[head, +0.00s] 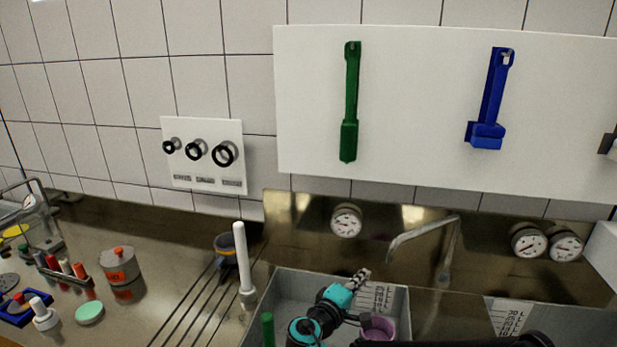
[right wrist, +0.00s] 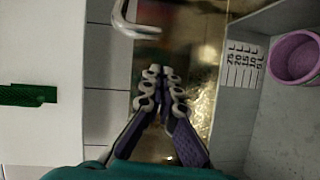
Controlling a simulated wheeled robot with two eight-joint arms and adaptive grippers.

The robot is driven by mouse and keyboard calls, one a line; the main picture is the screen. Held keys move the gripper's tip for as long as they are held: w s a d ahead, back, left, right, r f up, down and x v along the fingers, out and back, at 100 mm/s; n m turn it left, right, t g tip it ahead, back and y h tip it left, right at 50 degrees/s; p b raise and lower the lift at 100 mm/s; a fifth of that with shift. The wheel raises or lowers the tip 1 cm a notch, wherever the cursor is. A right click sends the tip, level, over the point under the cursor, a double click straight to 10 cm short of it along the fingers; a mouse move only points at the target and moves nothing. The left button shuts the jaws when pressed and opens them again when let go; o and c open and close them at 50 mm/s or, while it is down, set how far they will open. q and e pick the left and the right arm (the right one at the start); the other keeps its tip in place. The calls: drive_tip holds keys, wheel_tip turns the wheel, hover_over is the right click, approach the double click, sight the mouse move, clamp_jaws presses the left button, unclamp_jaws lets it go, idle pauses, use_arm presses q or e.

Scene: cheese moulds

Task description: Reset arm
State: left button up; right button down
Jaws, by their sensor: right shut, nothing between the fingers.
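My right gripper (head: 360,279) is over the grey sink basin, in front of the steel back panel. In the right wrist view its two fingers (right wrist: 161,72) are shut together with nothing between them. The teal and black arm behind it (head: 322,316) comes in low in the head view. My left gripper is not in view.
A purple cup (head: 378,329) is in the basin (head: 285,287), right of my gripper; it also shows in the right wrist view (right wrist: 294,58). A tap (head: 425,232) arches behind. A white upright rod (head: 243,256) stands left of the basin. Green (head: 350,110) and blue brushes (head: 490,105) hang above.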

drive_tip(key=s+d+f+m+g+y, duration=0.2)
drive_tip(key=s+d, duration=0.1)
drive_tip(key=s, duration=0.3)
drive_tip(key=s+d+f+m+g+y, duration=0.1)
drive_tip(key=s+d+m+g+y, duration=0.15)
drive_tip(key=s, duration=0.35)
drive_tip(key=s+a+f+m+y, duration=0.2)
drive_tip(key=s+y, duration=0.1)
drive_tip(key=s, duration=0.4)
drive_tip(key=s+a+f+m+g+y, duration=0.1)
drive_tip(key=s+a+f+m+y, duration=0.1)
drive_tip(key=s, duration=0.5)
drive_tip(key=shift+s+a+m+y, duration=0.2)
drive_tip(key=shift+a+m+y, duration=0.25)
drive_tip(key=shift+y, duration=0.2)
drive_tip(key=shift+d, duration=0.1)
